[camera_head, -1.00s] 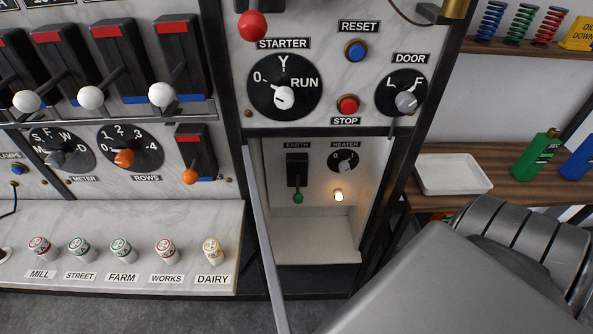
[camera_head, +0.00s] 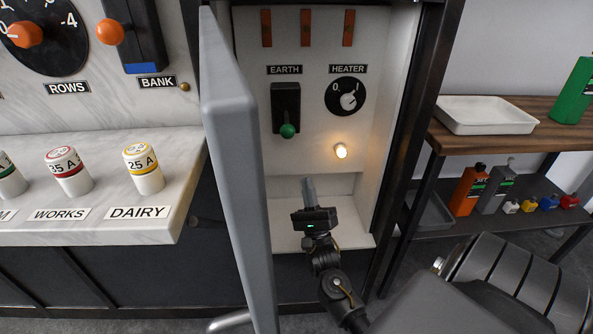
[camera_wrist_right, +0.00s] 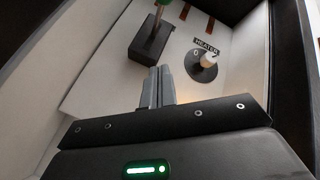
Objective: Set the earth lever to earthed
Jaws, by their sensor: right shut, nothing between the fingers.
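The earth lever is a black block (camera_head: 286,97) with a green knob (camera_head: 288,131), under the EARTH label on the back wall of the open cabinet. The knob hangs at the low end in the head view. My right gripper (camera_head: 308,185) is shut and empty, inside the cabinet, below and a little right of the knob and apart from it. In the right wrist view, my shut fingers (camera_wrist_right: 159,85) point towards the wall just below the lever's black block (camera_wrist_right: 152,42); the green knob (camera_wrist_right: 163,3) is cut by the top edge. My left gripper is out of view.
The open grey cabinet door (camera_head: 235,140) stands left of my right arm. The HEATER dial (camera_head: 346,97) and a lit lamp (camera_head: 341,151) are right of the lever. Black frame posts (camera_head: 411,130) bound the right side. A shelf with a white tray (camera_head: 487,115) is farther right.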

